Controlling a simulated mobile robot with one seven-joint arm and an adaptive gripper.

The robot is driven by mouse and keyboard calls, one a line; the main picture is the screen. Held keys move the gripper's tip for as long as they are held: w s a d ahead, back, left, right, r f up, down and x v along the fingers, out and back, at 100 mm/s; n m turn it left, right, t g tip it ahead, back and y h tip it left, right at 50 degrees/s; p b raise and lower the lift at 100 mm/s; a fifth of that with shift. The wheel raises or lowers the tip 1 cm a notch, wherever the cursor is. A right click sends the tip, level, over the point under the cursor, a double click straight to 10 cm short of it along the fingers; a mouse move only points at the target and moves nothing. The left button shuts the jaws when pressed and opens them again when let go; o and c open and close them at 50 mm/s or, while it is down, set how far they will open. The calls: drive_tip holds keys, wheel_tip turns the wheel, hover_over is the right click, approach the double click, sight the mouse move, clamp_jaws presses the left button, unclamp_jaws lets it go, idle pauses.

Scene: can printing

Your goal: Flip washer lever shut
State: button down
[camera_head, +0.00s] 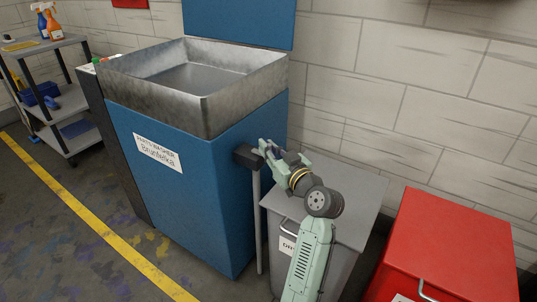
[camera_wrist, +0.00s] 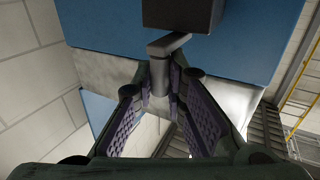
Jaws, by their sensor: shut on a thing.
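The parts washer (camera_head: 200,190) is a blue cabinet with a grey metal basin (camera_head: 245,95) on top and a labelled front. A dark box (camera_head: 246,157) sits on its right side; it shows at the top of the wrist view (camera_wrist: 182,12). A short grey lever (camera_wrist: 165,47) comes out under this box and bends down between my fingers. My gripper (camera_head: 266,149) is at the box's right side. In the wrist view my gripper (camera_wrist: 161,85) is shut on the lever, its padded fingers either side. The lever's lower end is partly hidden.
A grey pipe (camera_head: 257,225) runs down below the box. A grey bin (camera_head: 345,195) stands under my arm, and a red cabinet (camera_head: 450,240) is at the right. A shelf cart (camera_head: 50,75) with spray bottles is at the far left. The floor in front is clear.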

idle(0.4)
drive_tip(key=c, duration=1.6)
unclamp_jaws()
drive_tip(key=shift+w, duration=0.1)
drive_tip(key=v, duration=0.7)
drive_tip(key=shift+s, duration=0.25)
drive_tip(key=shift+d, duration=0.1)
